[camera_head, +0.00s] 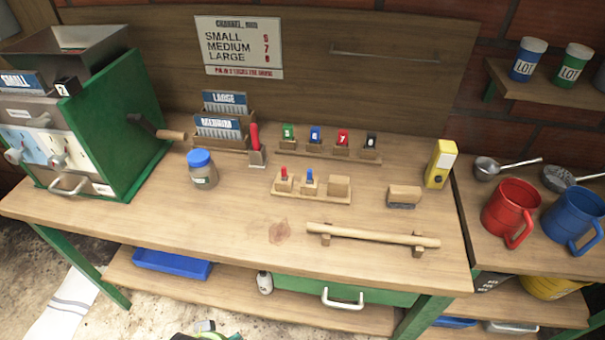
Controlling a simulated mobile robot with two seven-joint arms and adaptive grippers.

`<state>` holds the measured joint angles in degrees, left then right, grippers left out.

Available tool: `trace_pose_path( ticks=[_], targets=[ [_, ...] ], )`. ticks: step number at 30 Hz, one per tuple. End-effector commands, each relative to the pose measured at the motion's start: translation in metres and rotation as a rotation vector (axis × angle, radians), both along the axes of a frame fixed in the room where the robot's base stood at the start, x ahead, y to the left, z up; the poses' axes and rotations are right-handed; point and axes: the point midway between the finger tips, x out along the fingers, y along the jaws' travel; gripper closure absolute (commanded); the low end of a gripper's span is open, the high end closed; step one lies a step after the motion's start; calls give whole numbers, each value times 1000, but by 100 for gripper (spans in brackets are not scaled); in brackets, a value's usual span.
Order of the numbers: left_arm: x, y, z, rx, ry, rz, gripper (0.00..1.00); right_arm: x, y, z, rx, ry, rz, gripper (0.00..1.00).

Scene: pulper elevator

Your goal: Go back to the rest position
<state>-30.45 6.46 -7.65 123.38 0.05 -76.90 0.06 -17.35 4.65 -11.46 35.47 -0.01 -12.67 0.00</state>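Neither of my grippers shows in the head view, and no arm of mine can be clearly made out. The wooden workbench (240,240) lies in front of me with nothing of mine over it. A small dark, grey and green item (205,327) is cut off at the bottom edge; I cannot tell what it is.
A green machine (115,125) with a hopper and crank stands at the left. A blue-lidded jar (202,168), small racks, a brush (404,196) and a wooden bar (372,235) sit on the bench. Red (508,208) and blue (573,216) mugs stand at the right.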

Motion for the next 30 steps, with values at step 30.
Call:
trace_pose_path(
  ticks=[30],
  targets=[
    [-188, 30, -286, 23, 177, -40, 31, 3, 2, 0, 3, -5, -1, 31]
  ],
)
